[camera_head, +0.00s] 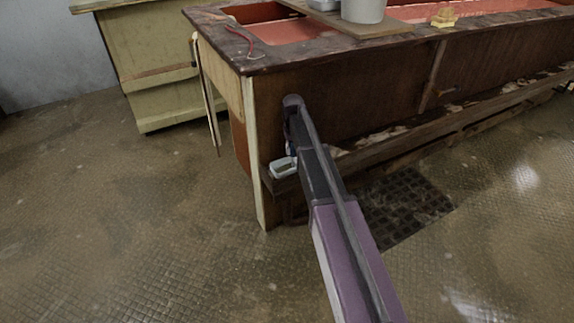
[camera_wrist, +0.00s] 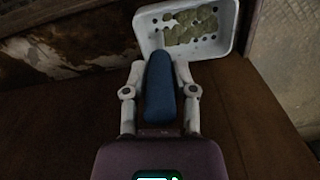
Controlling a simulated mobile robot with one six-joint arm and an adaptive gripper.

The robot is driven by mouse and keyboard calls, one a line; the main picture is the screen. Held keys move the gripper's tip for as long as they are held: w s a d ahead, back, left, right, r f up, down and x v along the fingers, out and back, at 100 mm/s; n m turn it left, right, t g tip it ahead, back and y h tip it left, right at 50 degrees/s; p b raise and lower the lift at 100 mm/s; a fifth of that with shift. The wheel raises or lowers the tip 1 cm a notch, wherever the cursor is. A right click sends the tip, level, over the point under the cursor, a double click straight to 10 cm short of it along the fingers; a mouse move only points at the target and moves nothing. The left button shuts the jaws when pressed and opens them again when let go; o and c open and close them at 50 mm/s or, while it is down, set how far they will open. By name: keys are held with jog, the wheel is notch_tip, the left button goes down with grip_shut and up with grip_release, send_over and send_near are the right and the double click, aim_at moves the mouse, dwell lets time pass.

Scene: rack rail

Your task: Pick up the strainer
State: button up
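The strainer is a white basin with round holes and a blue handle. In the wrist view its basin (camera_wrist: 225,48) is at the top, with pale green pieces showing in it. The blue handle (camera_wrist: 160,88) points down toward my gripper (camera_wrist: 160,72). The two fingers lie along both sides of the handle and appear closed against it. In the head view the white basin of the strainer (camera_head: 284,172) shows beside the low shelf's left end. My arm hides the gripper there. I cannot tell whether the strainer rests on the shelf or hangs clear.
A long wooden workbench (camera_head: 350,75) stands over the low shelf (camera_head: 385,150), which carries pale debris. A yellowish cabinet (camera_head: 160,95) is at the back left. A grey bucket (camera_head: 363,10) and a red cable (camera_head: 240,38) are on the bench top. The floor at left is clear.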

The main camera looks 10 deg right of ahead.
grip_shut()
jog(key=shift+r, duration=0.15)
notch_tip(320, 180, up, 4)
jog(key=p, duration=0.4)
jog(key=shift+f, duration=0.2)
jog(key=s+r+p, duration=0.1)
jog(key=s, duration=1.5)
jog(key=shift+a, duration=0.1)
jog(key=shift+r, duration=0.2)
jog(key=shift+r+p, duration=1.4)
jog(key=shift+p, duration=0.15)
jog(key=shift+s, duration=0.15)
